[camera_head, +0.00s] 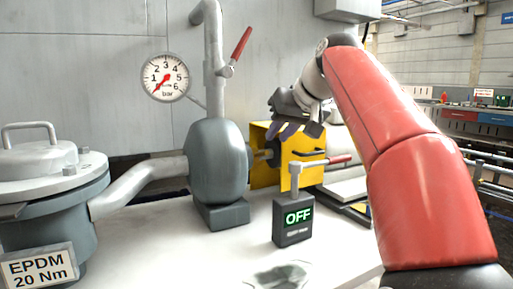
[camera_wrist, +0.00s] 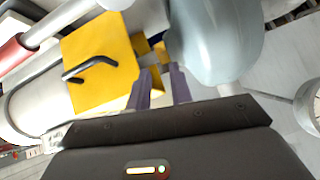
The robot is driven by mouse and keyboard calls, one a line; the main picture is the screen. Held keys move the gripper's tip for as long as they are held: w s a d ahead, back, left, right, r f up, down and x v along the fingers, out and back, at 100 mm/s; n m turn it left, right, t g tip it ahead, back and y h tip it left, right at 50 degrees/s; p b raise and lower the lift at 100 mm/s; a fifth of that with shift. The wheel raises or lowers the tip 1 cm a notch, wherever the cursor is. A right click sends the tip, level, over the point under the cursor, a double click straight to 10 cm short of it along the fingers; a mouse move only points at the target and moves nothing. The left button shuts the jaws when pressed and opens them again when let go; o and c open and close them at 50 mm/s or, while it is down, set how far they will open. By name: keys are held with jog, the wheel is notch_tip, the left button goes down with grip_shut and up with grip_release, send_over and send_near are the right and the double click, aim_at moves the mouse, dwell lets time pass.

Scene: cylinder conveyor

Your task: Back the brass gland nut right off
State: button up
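The brass gland nut seems to be the small gold part (camera_wrist: 159,52) between the yellow guard (camera_wrist: 100,62) and the grey pump body (camera_wrist: 213,35) in the wrist view. In the head view, the gap between the pump body (camera_head: 218,165) and the yellow guard (camera_head: 262,135) shows a dark shaft, and the nut is hard to make out there. My gripper (camera_wrist: 161,72) has two purple fingers pointing at this gap, apart with nothing visibly held between them. In the head view my gripper (camera_head: 284,130) hangs above and beside the shaft, in front of the guard's upper part.
A dark box reading OFF (camera_head: 293,222) with a red-handled lever stands in front of the guard. A pressure gauge (camera_head: 166,77) and a red-handled valve (camera_head: 240,46) rise behind the pump. A lidded vessel (camera_head: 45,185) labelled "EPDM 20 Nm" stands left. The white bench front is mostly clear.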

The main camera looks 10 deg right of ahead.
aim_at(261, 154)
jog(key=x, duration=0.7)
jog(key=shift+w+f+b, duration=0.1)
jog(key=shift+f+b, duration=0.15)
jog(key=shift+b, duration=0.1)
grip_shut()
